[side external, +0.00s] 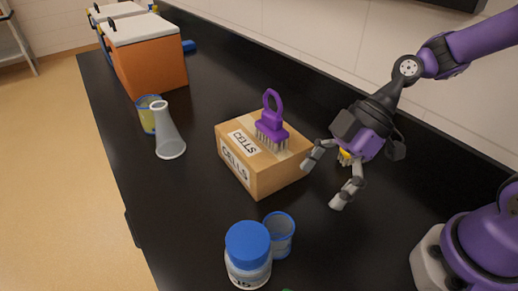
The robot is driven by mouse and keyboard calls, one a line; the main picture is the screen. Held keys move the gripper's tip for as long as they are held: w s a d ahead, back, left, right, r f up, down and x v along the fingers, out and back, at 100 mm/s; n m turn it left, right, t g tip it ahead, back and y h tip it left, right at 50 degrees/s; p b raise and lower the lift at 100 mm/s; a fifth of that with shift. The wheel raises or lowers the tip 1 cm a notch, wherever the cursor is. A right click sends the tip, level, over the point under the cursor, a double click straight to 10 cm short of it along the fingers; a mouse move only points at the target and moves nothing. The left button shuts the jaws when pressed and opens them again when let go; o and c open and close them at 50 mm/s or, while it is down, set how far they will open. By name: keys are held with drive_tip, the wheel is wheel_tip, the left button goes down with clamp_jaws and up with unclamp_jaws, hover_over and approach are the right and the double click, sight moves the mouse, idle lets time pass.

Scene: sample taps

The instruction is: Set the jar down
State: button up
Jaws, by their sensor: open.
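A white jar with a blue lid (248,255) stands upright on the black bench at the front. Its label is only partly readable. My gripper (327,187) is open, with its fingers spread and nothing between them. It hangs at the right side of the cardboard box, behind and to the right of the jar in the picture, well apart from it. One fingertip looks close to the box's right edge; I cannot tell whether it touches.
A blue-rimmed beaker (280,235) stands close beside the jar. The cardboard box labelled CELLS (261,157) carries a purple brush (271,124). A clear flask (167,132) and yellowish beaker (148,113) stand at left, with an orange cooler (148,62) behind. The bench's middle right is clear.

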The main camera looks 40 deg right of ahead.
drive_tip(key=s+d+r+m+t+h, duration=0.2)
drive_tip(key=d+r+m+t+h, duration=0.2)
drive_tip(key=d+r+m+h, duration=0.3)
drive_tip(key=d+r+m, duration=0.1)
drive_tip(key=d+m, duration=0.4)
drive_tip(key=m, duration=0.1)
drive_tip(key=shift+m+t+h, duration=0.3)
drive_tip(key=shift+m+t, duration=0.1)
